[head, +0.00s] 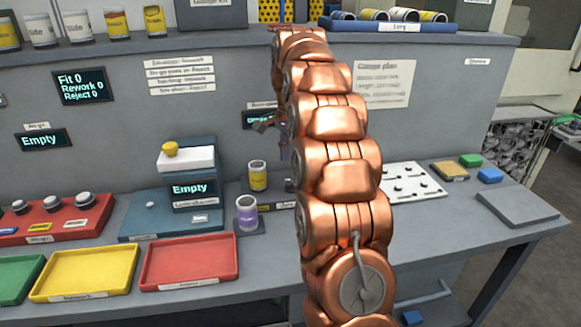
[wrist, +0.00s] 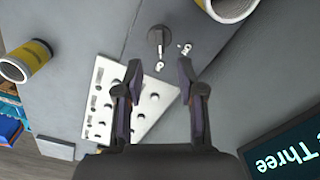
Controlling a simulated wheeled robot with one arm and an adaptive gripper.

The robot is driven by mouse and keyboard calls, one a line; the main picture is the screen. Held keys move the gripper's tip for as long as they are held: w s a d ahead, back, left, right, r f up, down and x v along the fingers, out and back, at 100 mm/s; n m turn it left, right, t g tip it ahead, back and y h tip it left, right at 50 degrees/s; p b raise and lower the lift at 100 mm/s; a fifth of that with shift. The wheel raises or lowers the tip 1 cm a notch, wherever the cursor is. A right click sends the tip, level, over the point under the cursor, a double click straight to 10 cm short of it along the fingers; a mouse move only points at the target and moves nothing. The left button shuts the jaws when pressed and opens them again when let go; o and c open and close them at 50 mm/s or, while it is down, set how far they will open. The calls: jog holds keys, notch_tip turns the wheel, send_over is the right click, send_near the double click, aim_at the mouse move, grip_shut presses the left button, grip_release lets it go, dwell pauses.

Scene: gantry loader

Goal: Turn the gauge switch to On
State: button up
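No part in view is clearly readable as the gauge switch. In the wrist view a small round dark grey fitting (wrist: 160,38) with a pale metal end lies just ahead of my gripper (wrist: 160,76); I cannot tell whether it is the switch. A second small pale metal piece (wrist: 185,47) is beside it. My gripper is open, with nothing between its fingers. In the head view my copper arm hides much of the bench middle, and only part of my gripper (head: 270,124) shows at its left. A blue-grey device (head: 150,222) with an "Empty" display (head: 190,189) stands left of the arm.
Red (head: 190,262) and yellow (head: 85,274) trays line the front left.

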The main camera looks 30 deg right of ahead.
notch_tip(320, 180, up, 4)
jog(key=shift+r, duration=0.2)
dwell(0.8)
